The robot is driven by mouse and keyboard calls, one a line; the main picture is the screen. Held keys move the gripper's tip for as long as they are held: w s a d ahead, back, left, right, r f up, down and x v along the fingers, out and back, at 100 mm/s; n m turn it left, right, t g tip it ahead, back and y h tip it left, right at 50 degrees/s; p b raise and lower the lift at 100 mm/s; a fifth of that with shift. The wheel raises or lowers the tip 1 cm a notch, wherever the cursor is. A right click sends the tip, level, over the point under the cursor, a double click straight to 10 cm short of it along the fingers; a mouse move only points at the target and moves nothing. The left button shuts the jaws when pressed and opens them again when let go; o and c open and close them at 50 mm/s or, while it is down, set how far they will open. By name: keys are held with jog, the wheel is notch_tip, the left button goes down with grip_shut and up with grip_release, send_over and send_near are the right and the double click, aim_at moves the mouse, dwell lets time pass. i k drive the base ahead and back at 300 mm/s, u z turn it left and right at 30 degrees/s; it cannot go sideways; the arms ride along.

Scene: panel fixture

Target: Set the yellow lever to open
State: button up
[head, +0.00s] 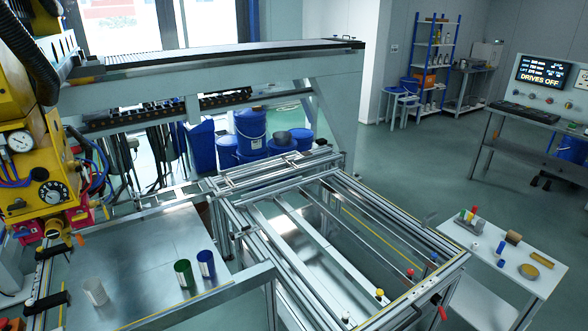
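A small yellow-topped piece (379,293) stands on the front right rail of the metal frame (290,270). It looks like the yellow lever, but it is too small to tell which way it is set, and no open marking is readable. In the same row are a white-topped piece (345,317), a red-topped piece (410,273) and a blue-topped piece (434,257). My gripper is not in view, and nothing visible touches the row.
A yellow machine (35,170) stands at the left. Cups, including a green cup (184,273), stand on the left plate. A white side table (500,258) holds small coloured pieces. A console screen (543,72) reads DRIVES OFF.

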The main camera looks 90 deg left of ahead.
aim_at(106, 212)
jog(key=i, duration=0.95)
jog(key=u, duration=4.45)
jog(key=i, duration=1.65)
